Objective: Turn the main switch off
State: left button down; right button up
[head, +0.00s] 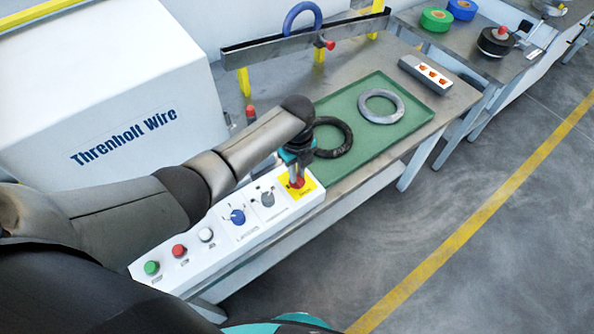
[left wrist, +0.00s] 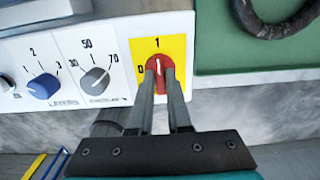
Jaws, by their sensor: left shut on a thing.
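The main switch (head: 298,184) is a red knob on a yellow plate at the right end of the white control panel (head: 222,262). In the left wrist view the red knob (left wrist: 158,62) sits between the marks 0 at its left and 1 above it. Its white line points up, toward 1. My left gripper (head: 295,180) reaches down to the panel. In the left wrist view its two fingers (left wrist: 161,73) are shut on the knob, one on each side, and hide part of it. My right gripper is in neither view.
The panel also bears a blue dial (head: 237,216), a grey dial (head: 267,199) and green, red and white buttons. Behind it, a green tray (head: 415,112) holds a dark coil (head: 342,125) and a silver coil (head: 381,94). Open floor lies to the right.

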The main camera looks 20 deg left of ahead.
pick_arm(q)
jog(key=n+p, duration=0.2)
jog(key=n, duration=0.2)
jog(key=shift+r+p, duration=0.1)
jog(key=shift+p, duration=0.2)
jog(key=n+p, duration=0.1)
jog(key=n, duration=0.3)
jog(key=shift+n+p, duration=0.3)
jog(key=shift+p, duration=0.1)
jog(key=n+p, duration=0.1)
jog(key=n, duration=0.3)
jog(key=shift+n, duration=0.3)
jog(key=n+p, duration=0.1)
jog(key=n, duration=0.3)
jog(key=shift+n, duration=0.3)
jog(key=c, duration=0.9)
grip_release()
jog(key=shift+o, duration=0.2)
